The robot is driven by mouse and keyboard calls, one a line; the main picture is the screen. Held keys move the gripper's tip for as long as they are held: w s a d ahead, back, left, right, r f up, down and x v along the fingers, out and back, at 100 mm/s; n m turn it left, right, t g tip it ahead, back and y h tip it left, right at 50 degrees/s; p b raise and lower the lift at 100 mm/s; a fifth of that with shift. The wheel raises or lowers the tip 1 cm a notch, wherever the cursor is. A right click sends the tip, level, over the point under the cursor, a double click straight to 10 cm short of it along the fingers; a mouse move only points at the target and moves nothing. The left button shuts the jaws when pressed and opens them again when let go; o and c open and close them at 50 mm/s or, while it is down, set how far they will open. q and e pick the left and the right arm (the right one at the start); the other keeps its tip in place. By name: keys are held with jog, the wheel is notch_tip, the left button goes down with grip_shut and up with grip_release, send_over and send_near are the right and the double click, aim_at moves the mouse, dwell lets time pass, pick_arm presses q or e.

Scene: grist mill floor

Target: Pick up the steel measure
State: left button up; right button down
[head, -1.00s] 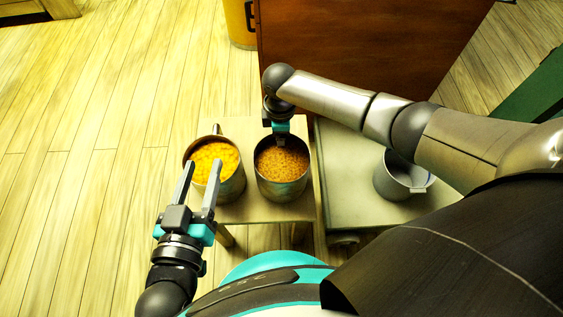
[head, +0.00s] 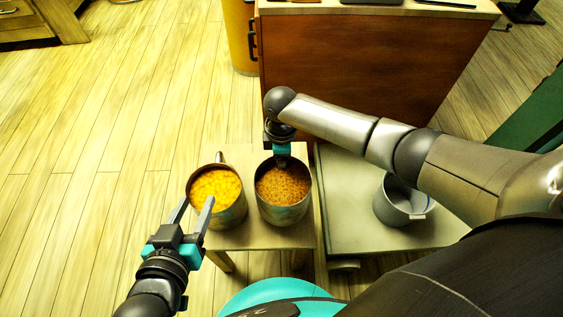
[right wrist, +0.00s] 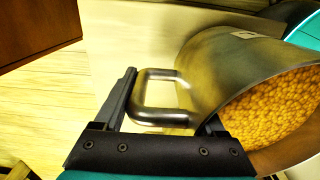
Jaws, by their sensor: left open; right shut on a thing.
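A steel measure (head: 284,212) filled with orange-brown grain stands upright on a small wooden stand. My right gripper (head: 281,160) is at its far side, shut on its handle; the right wrist view shows the bent handle (right wrist: 150,118) between the fingers and the measure's wall (right wrist: 215,70) beside them. A second steel measure (head: 232,217), filled with yellow grain, stands just left of it, its handle pointing away. My left gripper (head: 195,208) is open and empty, its fingers at the near left side of the second measure; whether they touch it I cannot tell.
The wooden stand (head: 255,238) has little free room. A grey vessel (head: 390,208) stands on a low pale table (head: 345,220) to the right, under my right arm. A brown cabinet (head: 370,70) and yellow bin (head: 240,40) are behind. Floor at left is clear.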

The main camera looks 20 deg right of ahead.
notch_tip(320, 180, up, 3)
jog(key=shift+w+f+p, duration=0.1)
jog(key=shift+p, duration=0.6)
pick_arm(q)
jog(key=s+a+g+y+p, duration=0.3)
jog(key=s+a+g+y, duration=0.1)
jog(key=s+a+g, duration=0.3)
pick_arm(e)
notch_tip(320, 180, up, 5)
jog(key=shift+f, duration=0.15)
pick_arm(q)
notch_tip(320, 180, down, 12)
jog(key=s+a+g+p, duration=0.1)
jog(key=g+p, duration=0.1)
jog(key=p, duration=0.3)
jog(key=shift+a, duration=0.25)
pick_arm(e)
notch_tip(320, 180, up, 10)
pick_arm(q)
jog(key=shift+s, duration=0.1)
pick_arm(e)
jog(key=c, duration=0.5)
grip_release()
grip_shut()
